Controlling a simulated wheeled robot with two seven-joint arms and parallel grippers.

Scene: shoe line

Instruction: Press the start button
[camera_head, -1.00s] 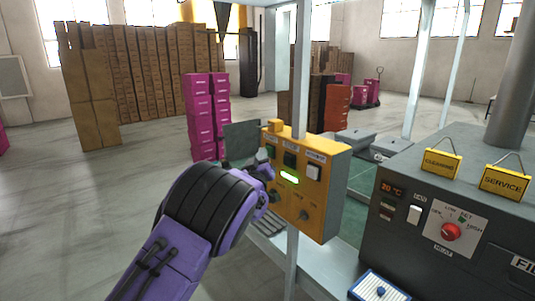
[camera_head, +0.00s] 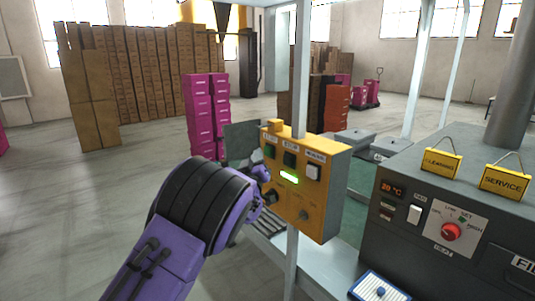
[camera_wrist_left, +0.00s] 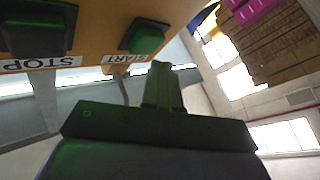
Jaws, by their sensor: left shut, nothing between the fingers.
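The yellow control box (camera_head: 318,205) is mounted on a pale post. Its face has the start button (camera_head: 270,151) at the left, a dark stop button (camera_head: 289,158) beside it and a white button at the right. In the left wrist view, the dark green start button (camera_wrist_left: 145,37) sits above its START label and the stop button (camera_wrist_left: 36,29) is at upper left. My left gripper (camera_wrist_left: 160,72) is shut and empty, its tips just below the START label in that picture. Contact with the box cannot be told. In the head view the gripper (camera_head: 262,174) is mostly hidden behind my wrist. My right gripper is out of view.
A lit green display (camera_head: 289,177) and dark knobs are on the box below the buttons. A dark machine (camera_head: 400,242) with a red knob (camera_head: 451,231) stands at the right. Pink boxes (camera_head: 206,110) are stacked behind. The floor at left is clear.

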